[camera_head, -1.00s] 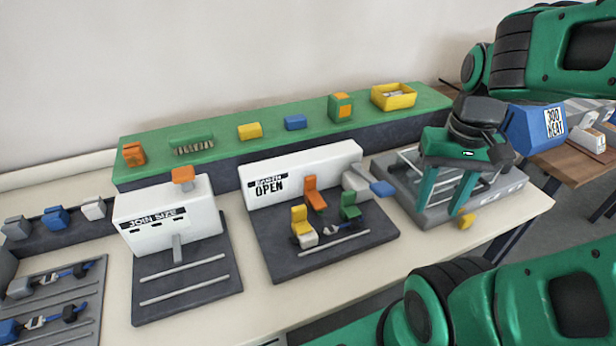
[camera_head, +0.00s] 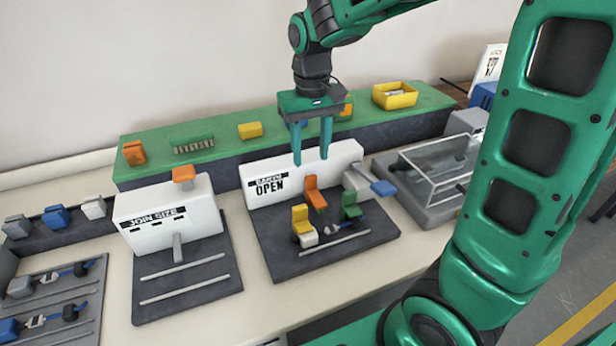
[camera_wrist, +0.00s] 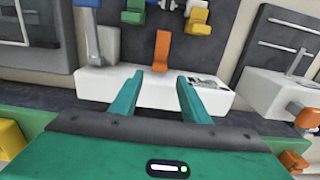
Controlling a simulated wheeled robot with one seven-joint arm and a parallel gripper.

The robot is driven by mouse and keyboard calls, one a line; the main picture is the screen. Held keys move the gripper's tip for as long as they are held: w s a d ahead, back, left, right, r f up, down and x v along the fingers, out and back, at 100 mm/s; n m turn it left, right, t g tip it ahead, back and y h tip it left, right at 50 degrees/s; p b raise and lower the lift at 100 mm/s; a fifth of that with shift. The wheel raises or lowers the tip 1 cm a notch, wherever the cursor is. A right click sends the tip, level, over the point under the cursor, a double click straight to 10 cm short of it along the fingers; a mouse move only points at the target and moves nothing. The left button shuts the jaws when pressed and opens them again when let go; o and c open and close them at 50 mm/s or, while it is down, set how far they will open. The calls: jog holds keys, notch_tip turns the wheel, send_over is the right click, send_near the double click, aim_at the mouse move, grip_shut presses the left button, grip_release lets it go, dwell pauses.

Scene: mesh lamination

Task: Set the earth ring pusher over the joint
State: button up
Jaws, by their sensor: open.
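The middle station (camera_head: 262,246) has a white block (camera_head: 257,203) at its back with a label ending in "OPEN". An orange chair-shaped piece (camera_head: 315,196) stands in front of the block, between a yellow piece (camera_head: 300,216) and a green one (camera_head: 350,207). I cannot tell for sure which is the earth ring pusher. The dark and white joint (camera_head: 336,229) lies in front of them. My gripper (camera_head: 311,160) is open and empty, pointing down just above the white block, behind the orange piece. In the wrist view the orange piece (camera_wrist: 163,48) shows just beyond the fingertips (camera_wrist: 170,84).
A blue-tipped lever (camera_head: 383,188) stands at the station's right. The "JOIN SIZE" station (camera_head: 186,265) is to the left. A clear-covered station (camera_head: 445,172) is to the right, partly behind my arm. The green shelf (camera_head: 222,133) behind holds small blocks and a yellow bin (camera_head: 394,96).

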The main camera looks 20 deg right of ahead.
aim_at(311, 176)
notch_tip(311, 176, down, 8)
dwell(0.4)
